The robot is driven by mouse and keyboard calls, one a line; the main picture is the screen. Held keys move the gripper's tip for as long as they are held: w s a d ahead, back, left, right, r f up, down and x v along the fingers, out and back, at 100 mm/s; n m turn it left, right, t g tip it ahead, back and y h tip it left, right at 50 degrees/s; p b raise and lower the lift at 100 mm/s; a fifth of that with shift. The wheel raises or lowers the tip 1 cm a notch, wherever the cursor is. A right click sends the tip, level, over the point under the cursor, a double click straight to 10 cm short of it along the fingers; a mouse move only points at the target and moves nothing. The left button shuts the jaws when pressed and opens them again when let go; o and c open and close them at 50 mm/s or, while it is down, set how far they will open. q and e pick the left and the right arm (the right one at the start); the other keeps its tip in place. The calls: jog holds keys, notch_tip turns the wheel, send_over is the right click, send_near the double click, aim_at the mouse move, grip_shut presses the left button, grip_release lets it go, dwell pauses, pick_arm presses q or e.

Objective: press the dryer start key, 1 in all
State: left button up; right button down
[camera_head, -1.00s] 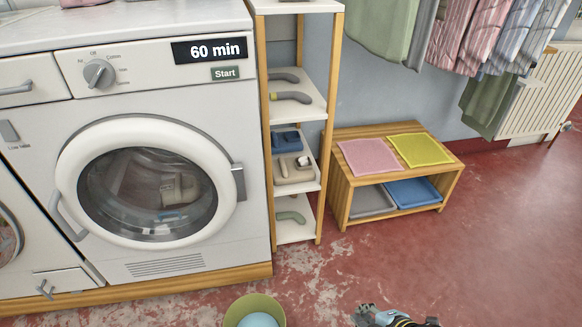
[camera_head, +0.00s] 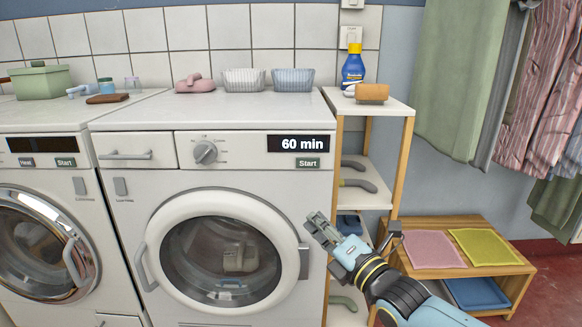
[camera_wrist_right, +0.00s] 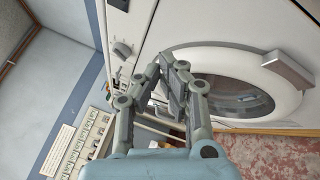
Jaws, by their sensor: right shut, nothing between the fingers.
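The dryer (camera_head: 250,170) is a white front-loader with a round glass door (camera_head: 232,262), which is shut. A grey dial (camera_head: 205,152) is to the left. My right gripper (camera_head: 317,222) is shut and empty, in front of the dryer's right edge, below the start key in the picture and apart from it. In the right wrist view its closed fingers (camera_wrist_right: 176,76) point toward the machine front and door. My left gripper is not in view.
Left of the dryer, another machine has its own Start key (camera_head: 65,162). A narrow shelf (camera_head: 372,103) holds a blue bottle (camera_head: 353,66) and a brush. A low wooden bench (camera_head: 440,272) with pink and yellow cloths stands at the right. Clothes hang above it.

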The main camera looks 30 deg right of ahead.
aim_at(308, 163)
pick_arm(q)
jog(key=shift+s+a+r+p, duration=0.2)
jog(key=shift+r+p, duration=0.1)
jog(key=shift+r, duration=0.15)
pick_arm(e)
notch_tip(308, 163, up, 6)
jog(key=w+t, duration=0.1)
jog(key=w, duration=0.1)
jog(key=shift+w+a+n+y, duration=0.2)
jog(key=shift+a+n+y, duration=0.1)
jog(key=shift+a+y, duration=0.15)
jog(key=shift+f, duration=0.15)
pick_arm(q)
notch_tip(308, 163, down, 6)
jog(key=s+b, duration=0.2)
jog(key=b, duration=0.4)
pick_arm(e)
jog(key=shift+w+d, duration=0.75)
jog(key=shift+w, duration=0.5)
jog(key=shift+w+d, duration=0.8)
jog(key=shift+w, duration=0.5)
jog(key=shift+w+d, duration=0.75)
jog(key=shift+w, duration=0.5)
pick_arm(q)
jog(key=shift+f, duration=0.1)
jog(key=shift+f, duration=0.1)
pick_arm(e)
jog(key=shift+w, duration=0.1)
